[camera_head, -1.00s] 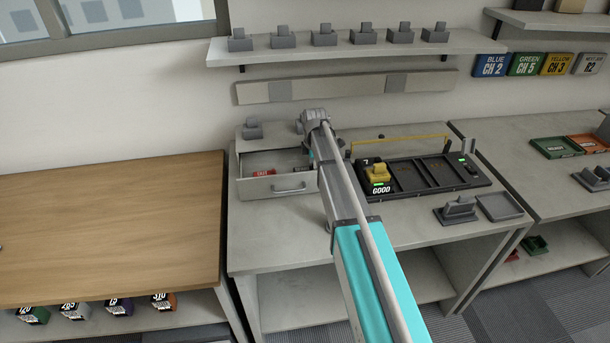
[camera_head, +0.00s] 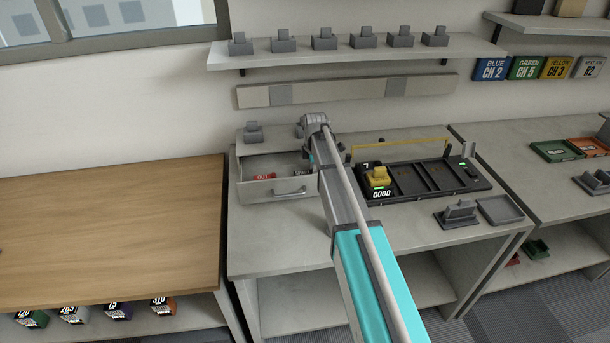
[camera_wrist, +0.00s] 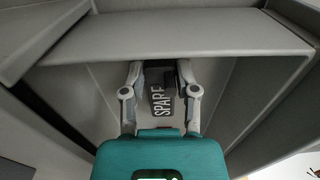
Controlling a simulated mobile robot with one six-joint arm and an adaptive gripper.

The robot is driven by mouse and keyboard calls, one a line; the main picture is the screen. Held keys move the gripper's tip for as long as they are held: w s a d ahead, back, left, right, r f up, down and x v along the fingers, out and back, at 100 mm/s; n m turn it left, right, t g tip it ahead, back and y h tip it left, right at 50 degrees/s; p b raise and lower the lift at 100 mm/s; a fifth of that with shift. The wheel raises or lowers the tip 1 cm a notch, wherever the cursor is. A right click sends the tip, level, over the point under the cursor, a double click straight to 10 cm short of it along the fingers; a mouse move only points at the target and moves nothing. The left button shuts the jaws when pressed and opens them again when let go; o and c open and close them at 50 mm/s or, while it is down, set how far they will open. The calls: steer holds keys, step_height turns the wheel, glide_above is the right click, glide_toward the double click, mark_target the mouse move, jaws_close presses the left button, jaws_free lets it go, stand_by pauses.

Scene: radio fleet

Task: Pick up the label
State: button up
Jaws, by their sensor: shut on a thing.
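A dark label marked SPARE (camera_wrist: 157,100) is between the two fingers of my gripper (camera_wrist: 160,72) in the wrist view. The fingers are shut on it, inside a grey drawer. In the head view the open drawer (camera_head: 290,192) is in the left part of the grey bench. A red label (camera_head: 264,177) lies in it, and the dark label (camera_head: 299,174) shows small near its right side. My arm reaches over the drawer's right side, and my fingertips are hidden there.
Right of my arm, a black charging rack (camera_head: 430,177) holds a yellow radio (camera_head: 379,176) by a GOOD sign. A grey holder (camera_head: 458,212) and a shallow tray (camera_head: 500,210) stand farther right. The wooden table (camera_head: 110,225) at left is clear. Drawer walls closely surround my gripper.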

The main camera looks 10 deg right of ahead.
steer(key=shift+c, duration=0.8)
steer(key=shift+r, duration=0.15)
step_height(320, 180, up, 3)
steer(key=p, duration=0.3)
steer(key=shift+f, duration=0.2)
steer(key=s+r+p, duration=1)
steer(key=s, duration=0.4)
steer(key=shift+d, duration=0.45)
steer(key=shift+a, duration=0.1)
